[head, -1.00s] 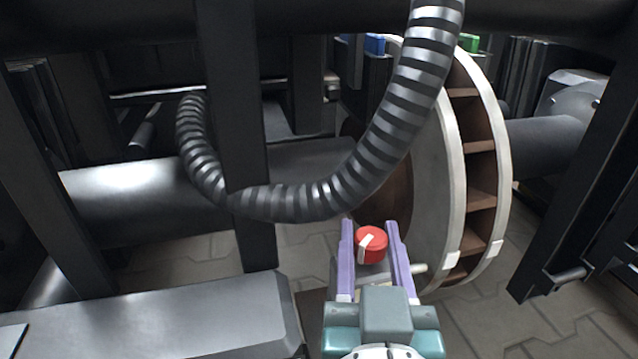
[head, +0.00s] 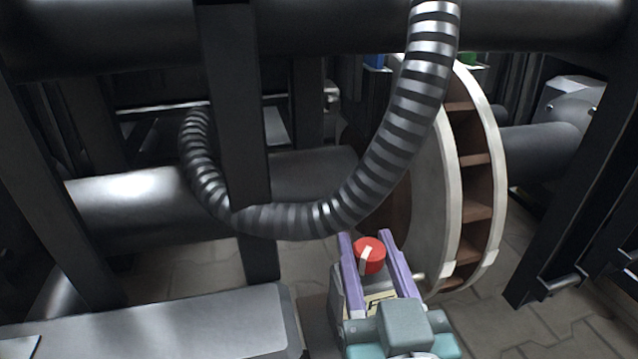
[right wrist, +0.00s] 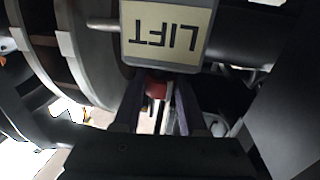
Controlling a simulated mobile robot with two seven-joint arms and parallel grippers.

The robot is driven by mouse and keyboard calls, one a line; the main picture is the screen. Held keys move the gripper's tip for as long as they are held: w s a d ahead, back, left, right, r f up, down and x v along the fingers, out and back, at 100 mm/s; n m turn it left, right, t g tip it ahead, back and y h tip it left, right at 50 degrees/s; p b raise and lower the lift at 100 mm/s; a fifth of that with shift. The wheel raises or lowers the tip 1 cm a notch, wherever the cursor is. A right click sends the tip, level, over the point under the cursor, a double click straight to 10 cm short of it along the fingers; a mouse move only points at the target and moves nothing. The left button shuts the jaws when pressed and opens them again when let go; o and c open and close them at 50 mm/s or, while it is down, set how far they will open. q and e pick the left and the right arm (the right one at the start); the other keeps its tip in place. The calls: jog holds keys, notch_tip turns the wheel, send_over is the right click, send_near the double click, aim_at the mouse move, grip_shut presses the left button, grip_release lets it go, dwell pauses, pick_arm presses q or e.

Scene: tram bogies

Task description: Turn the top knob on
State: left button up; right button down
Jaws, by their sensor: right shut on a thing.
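A red round knob (head: 369,255) with a white stripe sits low in front of the big wheel. It stands between the purple fingers of my right gripper (head: 364,239), which is shut on it. In the right wrist view, part of the red knob (right wrist: 156,90) shows between the dark fingers of my right gripper (right wrist: 160,84); the rest is hidden. A pale label (right wrist: 166,33) reading "LIFT" upside down is close beyond the fingers. No second knob shows clearly. My left gripper is not in view.
A ribbed dark hose (head: 330,213) loops just above the knob. A large wheel (head: 436,200) stands close on the right. A dark upright beam (head: 240,120) and a grey metal block (head: 170,325) lie to the left. Paved floor (head: 560,325) is open at the lower right.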

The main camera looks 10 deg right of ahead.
jog(key=n+y+p, duration=0.1)
jog(key=y, duration=0.1)
jog(key=shift+d+r+n+y, duration=0.1)
jog(key=shift+r+n+y, duration=0.05)
jog(key=shift+n+y, duration=0.25)
jog(key=n+y, duration=0.1)
jog(key=y, duration=0.1)
jog(key=shift+n+y, duration=0.4)
jog(key=n+y, duration=0.1)
jog(key=n+g+y+b, duration=0.1)
jog(key=y, duration=0.1)
jog(key=shift+f+y, duration=0.3)
jog(key=shift+n+g+y+b, duration=0.75)
jog(key=shift+n+g+y, duration=0.15)
jog(key=shift+n+y, duration=0.4)
jog(key=shift+r+y, duration=0.15)
jog(key=shift+y, duration=0.35)
jog(key=shift+c, duration=2.2)
grip_release()
